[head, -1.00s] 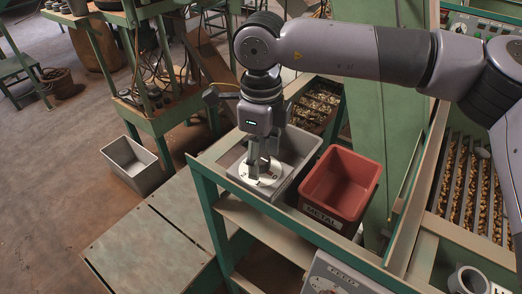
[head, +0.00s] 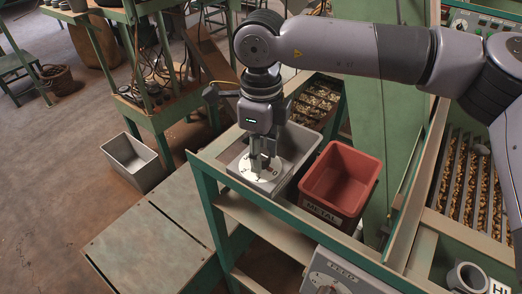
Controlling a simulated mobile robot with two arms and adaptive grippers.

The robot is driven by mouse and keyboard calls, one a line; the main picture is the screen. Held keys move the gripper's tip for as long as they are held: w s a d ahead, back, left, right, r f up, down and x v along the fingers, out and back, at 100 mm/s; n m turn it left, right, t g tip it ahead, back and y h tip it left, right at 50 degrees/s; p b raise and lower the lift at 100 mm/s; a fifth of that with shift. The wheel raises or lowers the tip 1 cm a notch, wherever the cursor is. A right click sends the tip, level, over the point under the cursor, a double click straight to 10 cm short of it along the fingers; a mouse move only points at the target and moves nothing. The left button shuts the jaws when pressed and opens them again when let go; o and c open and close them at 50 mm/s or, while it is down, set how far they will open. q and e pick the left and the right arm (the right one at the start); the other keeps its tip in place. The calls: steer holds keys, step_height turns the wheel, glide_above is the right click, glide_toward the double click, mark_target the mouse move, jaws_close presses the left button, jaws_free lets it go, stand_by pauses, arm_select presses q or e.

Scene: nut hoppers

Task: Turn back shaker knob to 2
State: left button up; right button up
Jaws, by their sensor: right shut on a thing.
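My right gripper (head: 262,170) points straight down and is shut on the knob at the middle of a round white dial plate. The dial plate (head: 248,182) has dark marks around its edge and sits at the front of a grey box on the green-framed stand. The fingers hide the knob and part of the dial, so I cannot read which number it points at. My left gripper is not in view.
A grey tub (head: 133,160) is on the floor at left.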

steer(key=shift+f+m+b, duration=0.15)
steer(key=shift+m+b, duration=0.25)
steer(key=shift+b, duration=0.45)
steer(key=shift+c, duration=0.2)
steer(key=m+b, duration=0.6)
steer(key=b, duration=0.1)
steer(key=m+b, duration=0.3)
steer(key=shift+m, duration=0.3)
steer(key=m+b, duration=0.3)
steer(key=m, duration=0.3)
steer(key=shift+a+b, duration=0.1)
steer(key=shift+b, duration=0.3)
steer(key=m+b, duration=0.2)
steer(key=m, duration=0.2)
steer(key=shift+m, duration=0.3)
steer(key=shift+r+m+b, duration=0.2)
steer(key=shift+m+b, duration=0.45)
steer(key=shift+m, duration=0.65)
steer(key=o, duration=1.1)
